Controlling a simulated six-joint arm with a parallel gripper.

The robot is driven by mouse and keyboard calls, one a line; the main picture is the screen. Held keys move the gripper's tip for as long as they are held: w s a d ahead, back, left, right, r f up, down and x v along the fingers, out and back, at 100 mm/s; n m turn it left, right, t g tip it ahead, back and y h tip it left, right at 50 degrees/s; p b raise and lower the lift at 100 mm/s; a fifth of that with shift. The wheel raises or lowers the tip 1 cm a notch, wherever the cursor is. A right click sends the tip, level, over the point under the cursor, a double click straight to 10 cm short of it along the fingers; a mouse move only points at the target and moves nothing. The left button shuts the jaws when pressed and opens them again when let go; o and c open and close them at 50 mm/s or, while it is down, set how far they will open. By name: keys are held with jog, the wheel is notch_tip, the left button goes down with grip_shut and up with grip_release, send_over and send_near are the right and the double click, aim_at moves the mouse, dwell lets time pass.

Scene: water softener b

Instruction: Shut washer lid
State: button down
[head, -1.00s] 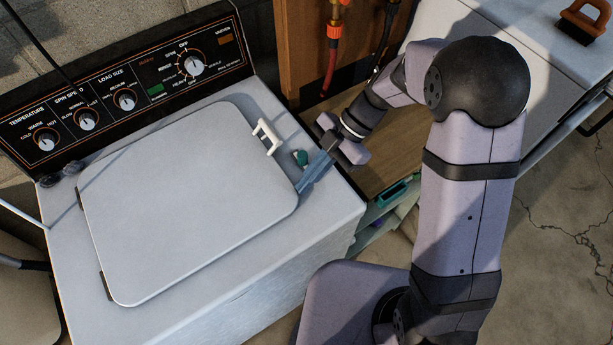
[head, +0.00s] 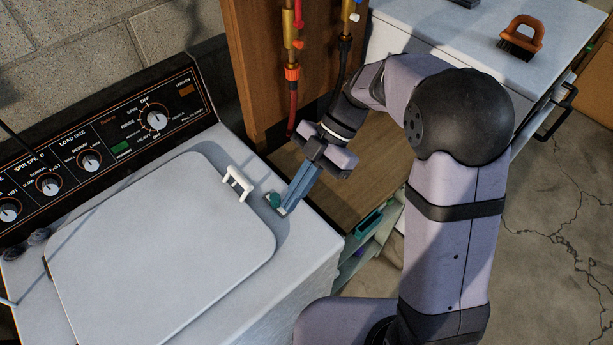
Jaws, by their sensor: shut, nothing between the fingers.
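The washer lid (head: 160,255) is a pale, rounded panel lying flat and closed on the white washer top (head: 310,245). A white handle (head: 238,183) stands up at its far right edge. My gripper (head: 284,211) is shut and empty, with its blue fingers pointing down to the left just right of the lid. The fingertips are beside a small green item (head: 273,199) on the washer top. I cannot tell whether they touch it. The lid's near edge is cut off by the bottom of the head view.
The control panel (head: 110,150) with several knobs rises behind the lid. A wooden cabinet (head: 250,70) with pipes and a red hose (head: 293,105) stands at the back. An orange-handled brush (head: 522,38) sits on a white top at upper right.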

jog(key=b+v, duration=0.1)
jog(key=v, duration=0.4)
jog(key=shift+w+d+r, duration=0.1)
jog(key=shift+w, duration=0.05)
jog(key=s+d+f+m+t+h, duration=0.3)
jog(key=d+m, duration=0.5)
jog(key=m, duration=0.5)
jog(key=s+d+f+m+t+h, duration=0.2)
jog(key=s+d+f+m, duration=0.4)
jog(key=m, duration=0.8)
jog(key=d+f+h, duration=0.1)
jog(key=d+f, duration=0.1)
jog(key=d, duration=0.1)
jog(key=shift+t, duration=0.4)
